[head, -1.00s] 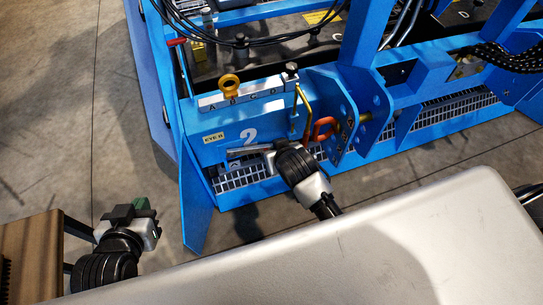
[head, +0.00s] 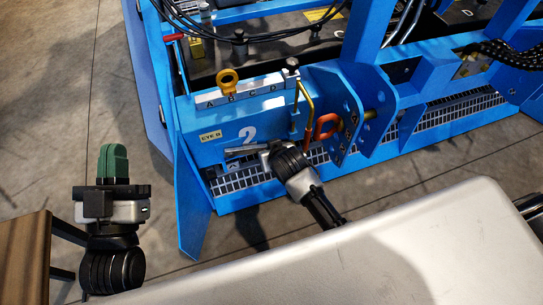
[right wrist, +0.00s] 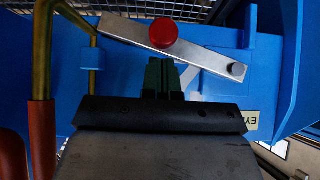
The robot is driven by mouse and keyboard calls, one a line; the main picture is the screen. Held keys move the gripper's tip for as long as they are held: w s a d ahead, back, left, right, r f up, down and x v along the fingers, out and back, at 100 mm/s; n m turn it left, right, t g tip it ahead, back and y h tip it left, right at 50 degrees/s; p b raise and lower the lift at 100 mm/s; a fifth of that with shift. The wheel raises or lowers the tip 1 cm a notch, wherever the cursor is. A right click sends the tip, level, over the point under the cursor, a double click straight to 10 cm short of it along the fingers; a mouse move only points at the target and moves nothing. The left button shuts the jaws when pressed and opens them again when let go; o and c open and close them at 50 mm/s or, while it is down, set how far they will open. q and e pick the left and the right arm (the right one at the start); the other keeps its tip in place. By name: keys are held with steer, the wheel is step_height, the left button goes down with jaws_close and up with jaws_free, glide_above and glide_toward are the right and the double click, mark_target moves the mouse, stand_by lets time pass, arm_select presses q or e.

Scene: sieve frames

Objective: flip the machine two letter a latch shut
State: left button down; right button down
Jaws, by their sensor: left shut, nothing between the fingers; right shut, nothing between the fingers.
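A silver latch bar (head: 245,149) lies low on the blue panel below the white 2 (head: 248,134). In the right wrist view the latch bar (right wrist: 205,57) slants, with a red knob (right wrist: 163,33) and a small round pin near its right end. No letter is readable on it. My right gripper (right wrist: 160,75) has its green fingertips together, close to the bar's edge below the knob; contact is unclear. In the head view its fingertips are hidden behind my wrist. My left gripper (head: 114,160) is shut and empty, pointing up over the floor at left.
A letter strip (head: 240,94) and a yellow eye (head: 228,80) top the panel. A yellow lever with a red grip (head: 306,112) and a red ring (head: 327,126) stand to the right. A grating (head: 240,180) runs beneath. A wooden box (head: 25,255) is at lower left.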

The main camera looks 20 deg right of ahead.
arm_select(q)
steer(key=shift+s+r+t, duration=0.55)
steer(key=shift+r+t, duration=0.35)
arm_select(e)
steer(key=shift+f, duration=0.65)
